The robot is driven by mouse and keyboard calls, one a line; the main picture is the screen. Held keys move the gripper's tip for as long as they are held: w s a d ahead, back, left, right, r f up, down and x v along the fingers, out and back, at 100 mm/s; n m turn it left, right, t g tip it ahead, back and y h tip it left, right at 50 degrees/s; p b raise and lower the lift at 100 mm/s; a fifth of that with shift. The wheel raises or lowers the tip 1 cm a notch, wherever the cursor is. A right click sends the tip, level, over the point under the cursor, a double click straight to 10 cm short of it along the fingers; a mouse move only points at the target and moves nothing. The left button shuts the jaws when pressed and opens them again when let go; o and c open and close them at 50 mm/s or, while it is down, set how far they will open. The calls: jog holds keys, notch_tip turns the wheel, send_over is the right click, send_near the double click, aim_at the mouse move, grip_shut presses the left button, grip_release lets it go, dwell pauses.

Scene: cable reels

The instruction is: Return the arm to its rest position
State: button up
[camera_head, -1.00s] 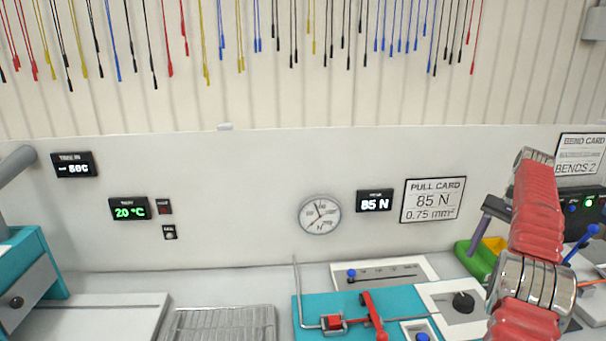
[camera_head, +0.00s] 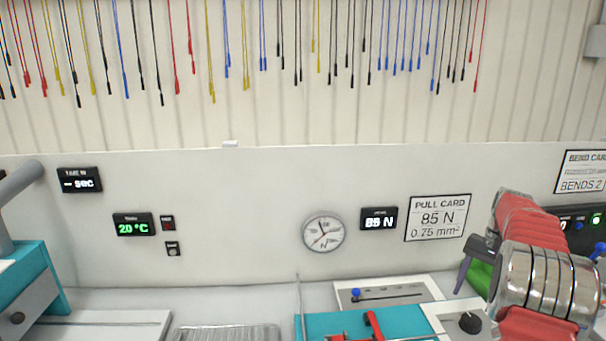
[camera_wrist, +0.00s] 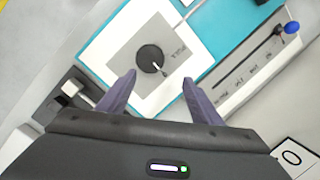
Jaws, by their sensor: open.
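My red arm with silver joint rings reaches up the right side of the head view. My gripper (camera_head: 472,262) shows there as a dark purple finger beside the arm, in front of the green bin. In the wrist view my gripper (camera_wrist: 158,92) has its two purple fingers well apart, with nothing between them. Beyond the fingertips is a black knob (camera_wrist: 149,58) on a grey and white plate. The fingers look apart from the knob. The same knob (camera_head: 470,322) shows in the head view, left of my arm.
A teal fixture (camera_head: 335,326) with red parts stands on the bench. A slider panel (camera_head: 390,290) with a blue knob is behind it. A green bin (camera_head: 482,276) is partly hidden by my arm. A wire rack (camera_head: 226,334) lies left. The wall carries displays, a gauge (camera_head: 324,234) and a pull card (camera_head: 437,218).

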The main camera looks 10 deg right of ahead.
jog(key=s+a+r+n+t, duration=0.2)
jog(key=s+a, duration=0.5)
jog(key=a, duration=0.7)
jog(key=s+a+r+n+t+h, duration=0.1)
jog(key=s+a+r+n, duration=0.3)
jog(key=a, duration=1)
jog(key=s+a+r+n+t+h, duration=0.1)
jog(key=s+a+r+n+t, duration=0.2)
jog(key=s+a, duration=0.8)
jog(key=a+n, duration=0.2)
jog(key=a, duration=0.1)
jog(key=shift+a+r, duration=0.15)
jog(key=shift+r, duration=0.1)
